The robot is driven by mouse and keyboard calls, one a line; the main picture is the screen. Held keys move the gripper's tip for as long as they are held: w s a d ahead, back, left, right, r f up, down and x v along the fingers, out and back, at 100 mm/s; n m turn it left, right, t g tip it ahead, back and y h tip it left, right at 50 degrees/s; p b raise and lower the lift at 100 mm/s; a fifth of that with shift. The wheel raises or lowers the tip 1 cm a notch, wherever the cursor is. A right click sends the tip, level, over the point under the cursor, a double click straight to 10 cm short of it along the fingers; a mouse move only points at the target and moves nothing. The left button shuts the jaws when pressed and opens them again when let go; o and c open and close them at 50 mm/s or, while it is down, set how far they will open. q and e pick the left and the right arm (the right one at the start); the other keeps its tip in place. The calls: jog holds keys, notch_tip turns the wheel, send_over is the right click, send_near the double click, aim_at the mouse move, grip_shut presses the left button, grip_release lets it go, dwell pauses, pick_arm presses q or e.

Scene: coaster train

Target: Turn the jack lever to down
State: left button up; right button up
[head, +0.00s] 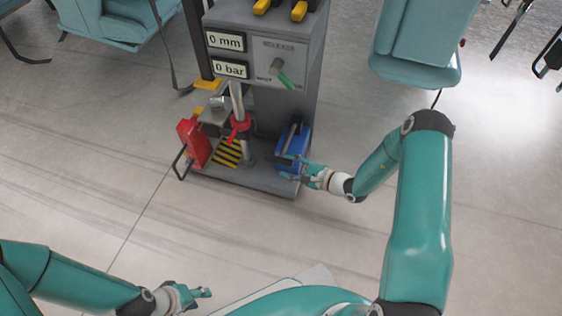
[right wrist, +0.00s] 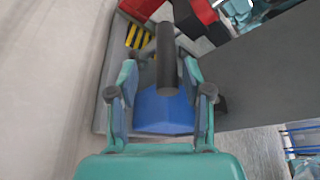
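A blue box (head: 291,155) with an upright black handle (head: 293,134) stands at the right of the grey machine's base in the head view. I cannot tell which of these is the jack lever. My right gripper (head: 290,168) is at the blue box. In the right wrist view its two fingers (right wrist: 167,95) are spread, with the black handle (right wrist: 167,60) between them and gaps on both sides. My left gripper (head: 203,292) is low at the left, away from the machine.
The machine's displays (head: 226,41) read 0 mm and 0 bar. A red box (head: 194,143), a red-collared post (head: 239,122) and a yellow-black striped plate (head: 228,152) are on its base. Teal seats (head: 415,45) stand behind. The floor in front is clear.

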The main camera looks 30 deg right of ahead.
jog(key=v, duration=0.7)
jog(key=shift+s+r, duration=0.25)
jog(key=shift+d, duration=0.1)
